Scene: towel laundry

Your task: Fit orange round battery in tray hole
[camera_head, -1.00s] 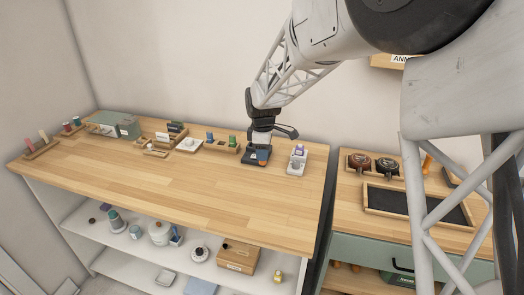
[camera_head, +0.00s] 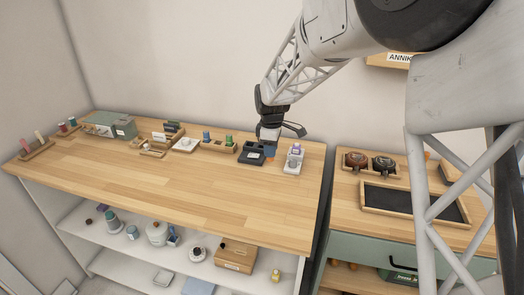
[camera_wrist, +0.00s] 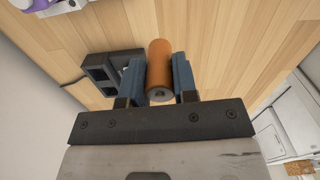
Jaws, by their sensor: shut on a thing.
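The orange round battery (camera_wrist: 159,68) is a smooth cylinder held between the two blue-grey fingers of my gripper (camera_wrist: 159,82) in the wrist view. One flat end, with a small central mark, faces the camera. The black tray (camera_wrist: 100,72) with squarish openings shows left of the battery, partly hidden behind the left finger. In the head view my gripper (camera_head: 269,151) is just right of the dark tray (camera_head: 247,158), near the back right of the bench. The battery is too small to make out clearly there.
A white stand with a purple-topped item (camera_head: 294,160) is close on the right of my gripper. A wooden holder with blue and green pieces (camera_head: 218,147) and a white dish (camera_head: 185,145) are to the left. The bench front (camera_head: 190,195) is clear.

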